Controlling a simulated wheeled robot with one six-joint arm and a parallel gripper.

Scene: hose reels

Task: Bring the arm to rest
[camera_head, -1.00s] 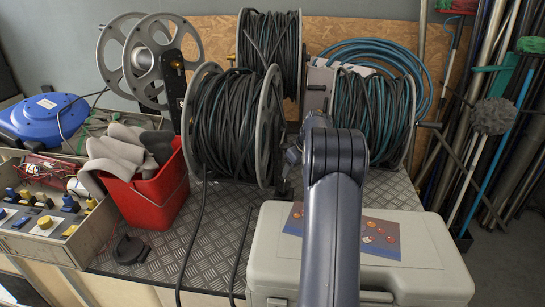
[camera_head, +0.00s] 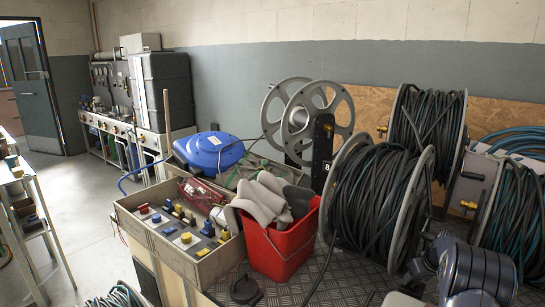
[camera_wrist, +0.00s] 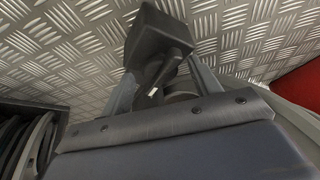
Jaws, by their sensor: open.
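My arm (camera_head: 478,276) shows in the head view at the lower right edge, folded low in front of the cable reels. The gripper end is not visible there. In the wrist view my gripper (camera_wrist: 165,78) is seen over the ribbed metal plate (camera_wrist: 60,40), with its two grey fingers apart. A dark blocky shape (camera_wrist: 158,38) shows between and beyond them; I cannot tell whether it is part of the gripper or a thing on the plate. I see nothing clamped between the fingers.
A black cable reel (camera_head: 380,205) stands left of my arm, with more reels behind. A red bucket (camera_head: 278,250) holding grey pieces stands beside a switch box (camera_head: 180,232) and a blue reel (camera_head: 210,148). A black cap (camera_head: 245,290) lies in front. Open floor (camera_head: 85,210) is at far left.

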